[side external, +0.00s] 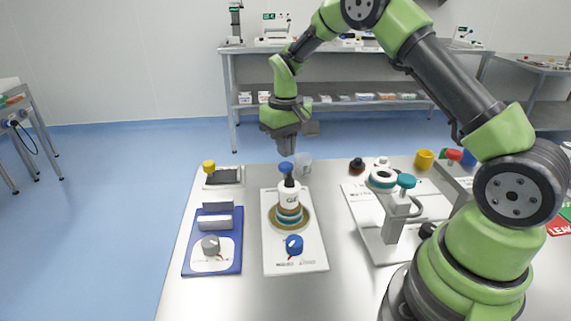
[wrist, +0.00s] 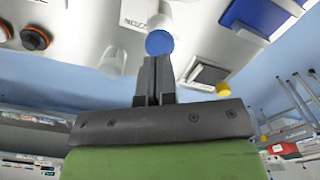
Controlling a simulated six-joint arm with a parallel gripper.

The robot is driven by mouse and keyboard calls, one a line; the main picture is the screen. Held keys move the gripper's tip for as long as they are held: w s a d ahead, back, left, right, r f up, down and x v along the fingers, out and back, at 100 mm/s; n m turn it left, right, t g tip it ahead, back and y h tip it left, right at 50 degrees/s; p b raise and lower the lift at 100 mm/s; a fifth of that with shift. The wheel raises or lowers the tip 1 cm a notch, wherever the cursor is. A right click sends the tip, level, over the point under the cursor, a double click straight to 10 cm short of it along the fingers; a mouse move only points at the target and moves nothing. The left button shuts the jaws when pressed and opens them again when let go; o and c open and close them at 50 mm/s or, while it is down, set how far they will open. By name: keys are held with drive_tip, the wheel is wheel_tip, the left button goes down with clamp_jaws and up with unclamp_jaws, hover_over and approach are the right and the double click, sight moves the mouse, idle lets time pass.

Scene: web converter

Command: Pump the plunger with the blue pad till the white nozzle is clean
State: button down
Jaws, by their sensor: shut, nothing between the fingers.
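The blue pad (side external: 286,167) tops a dark plunger stem (side external: 289,184) on the middle white board (side external: 283,258). Below it is a white body with dark lettering (side external: 291,199) and teal and tan rings, standing on a round brass-coloured base (side external: 305,222). I take this body for the white nozzle; I cannot tell how clean it is. My gripper (side external: 287,153) points down just above the pad, shut and empty. In the wrist view my shut fingertips (wrist: 158,58) reach the edge of the blue pad (wrist: 159,42); I cannot tell whether they touch it.
A pale cup (side external: 304,163) stands close behind the plunger. A blue knob (side external: 294,244) is at the board's front. A blue board with a grey knob (side external: 210,245) lies left. A white fixture with a teal knob (side external: 406,181) stands right.

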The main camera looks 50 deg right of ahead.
drive_tip(key=shift+r, duration=3)
wheel_tip(320, 180, up, 6)
drive_tip(key=t, duration=0.1)
hover_over(286, 165)
drive_tip(key=s+a, duration=0.3)
drive_tip(key=s+a+r+t, duration=0.3)
drive_tip(key=s+r, duration=0.3)
drive_tip(key=s, duration=0.1)
drive_tip(key=s+a+m+t+y, duration=0.1)
drive_tip(key=s+a+t+y, duration=0.1)
drive_tip(key=s, duration=1.1)
drive_tip(key=a+t, duration=0.1)
drive_tip(key=a, duration=0.1)
drive_tip(key=shift+a+r, duration=0.3)
